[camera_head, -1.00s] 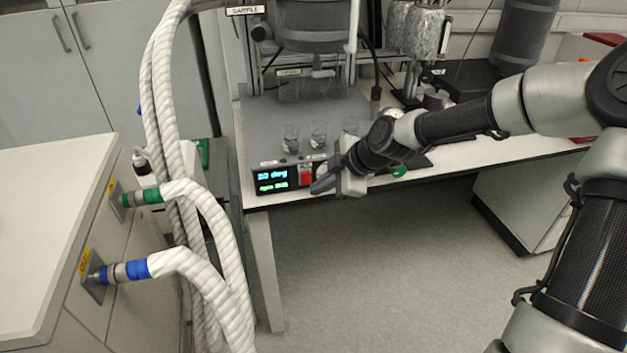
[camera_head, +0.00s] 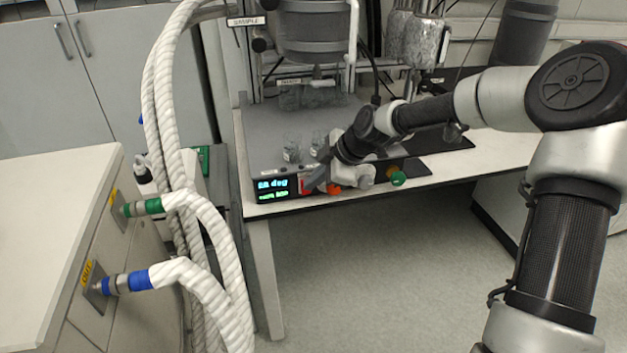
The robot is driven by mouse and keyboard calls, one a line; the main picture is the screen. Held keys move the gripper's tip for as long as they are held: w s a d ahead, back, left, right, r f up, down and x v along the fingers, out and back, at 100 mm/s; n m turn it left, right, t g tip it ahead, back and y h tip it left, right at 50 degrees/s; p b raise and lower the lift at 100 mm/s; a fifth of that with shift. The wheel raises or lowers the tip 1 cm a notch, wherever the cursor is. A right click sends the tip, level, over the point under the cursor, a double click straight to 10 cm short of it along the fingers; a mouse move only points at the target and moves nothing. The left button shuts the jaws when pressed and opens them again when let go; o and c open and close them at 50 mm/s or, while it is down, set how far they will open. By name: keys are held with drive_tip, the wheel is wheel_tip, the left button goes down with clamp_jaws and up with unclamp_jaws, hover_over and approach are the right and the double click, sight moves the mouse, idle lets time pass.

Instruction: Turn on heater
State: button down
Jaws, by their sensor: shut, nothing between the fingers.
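The heater unit (camera_head: 262,196) is a low grey box with a black front at the front edge of the bench. Its display (camera_head: 273,188) is lit, with blue digits above green ones. A red switch (camera_head: 304,186) shows just right of the display, partly covered by my gripper. My gripper (camera_head: 313,186) is shut and empty, with its fingertips in front of the red switch. I cannot tell whether they touch it. An orange-red knob (camera_head: 334,189) shows just below my gripper, and a green knob (camera_head: 398,179) is further right.
Glass beakers (camera_head: 292,149) stand on the unit's top behind my gripper. A reactor vessel (camera_head: 315,35) hangs above on a frame. Thick white hoses (camera_head: 165,110) run down at left, near the white cabinet (camera_head: 50,190). The floor in front is clear.

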drive_tip(key=shift+r, duration=0.1)
drive_tip(key=shift+r+p, duration=0.6)
drive_tip(key=shift+r, duration=0.1)
drive_tip(key=shift+s, duration=0.2)
